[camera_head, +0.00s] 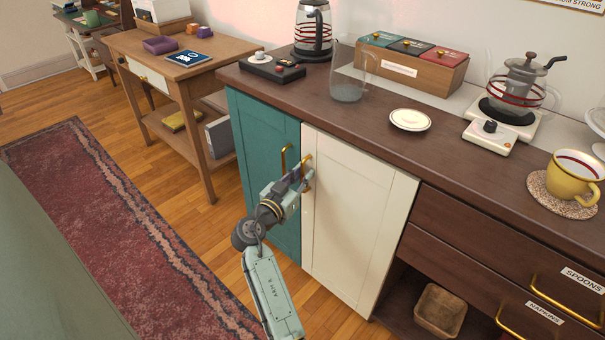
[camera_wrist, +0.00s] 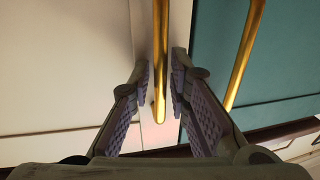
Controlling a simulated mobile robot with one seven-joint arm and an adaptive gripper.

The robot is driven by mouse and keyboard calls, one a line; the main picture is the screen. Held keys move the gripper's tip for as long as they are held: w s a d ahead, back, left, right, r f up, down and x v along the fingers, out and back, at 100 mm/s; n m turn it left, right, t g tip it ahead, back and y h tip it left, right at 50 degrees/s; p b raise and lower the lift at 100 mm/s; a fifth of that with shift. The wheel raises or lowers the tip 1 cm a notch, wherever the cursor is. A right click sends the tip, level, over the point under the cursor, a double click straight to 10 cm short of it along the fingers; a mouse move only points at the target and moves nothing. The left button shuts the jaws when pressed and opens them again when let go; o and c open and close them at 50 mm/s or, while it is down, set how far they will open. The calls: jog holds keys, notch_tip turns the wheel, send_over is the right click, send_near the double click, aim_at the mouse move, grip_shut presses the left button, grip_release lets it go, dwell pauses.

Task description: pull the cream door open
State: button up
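The cream door (camera_head: 355,215) is the right-hand door of the dark wood cabinet and looks closed. Its upright brass handle (camera_wrist: 160,50) is near its left edge, beside the teal door (camera_head: 265,165). In the wrist view the cream door (camera_wrist: 65,70) is on the left and the teal door (camera_wrist: 285,60) on the right. My gripper (camera_wrist: 161,85) is at the cream door's handle, with one finger on each side of it. A narrow gap shows between the handle and each finger, so it looks open. In the head view my gripper (camera_head: 297,178) partly hides the handle.
The teal door's brass handle (camera_wrist: 243,55) is close beside my gripper. Drawers (camera_head: 500,240) with brass pulls are to the right. The counter (camera_head: 380,125) holds a glass pitcher (camera_head: 348,85), a saucer (camera_head: 410,119) and a yellow mug (camera_head: 572,180). Wooden floor and a red rug (camera_head: 95,210) lie left.

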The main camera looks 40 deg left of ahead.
jog(key=shift+c, duration=0.4)
grip_shut()
dwell(0.4)
